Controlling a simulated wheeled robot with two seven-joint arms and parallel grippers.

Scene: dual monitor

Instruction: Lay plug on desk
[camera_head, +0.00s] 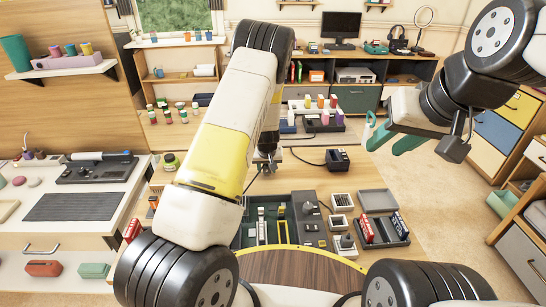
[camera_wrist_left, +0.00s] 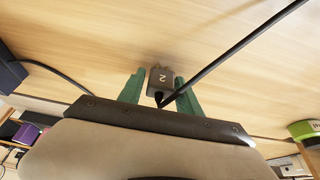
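My right gripper (camera_head: 389,141) is open and empty, raised at the right.
A black adapter box (camera_head: 337,159) with a cable stands on the desk. Nearer are a tray of tools (camera_head: 243,236), a grey tray (camera_head: 376,200) and a rack with red items (camera_head: 383,230). Bottles and blocks stand at the back. Bare desk lies around the adapter.

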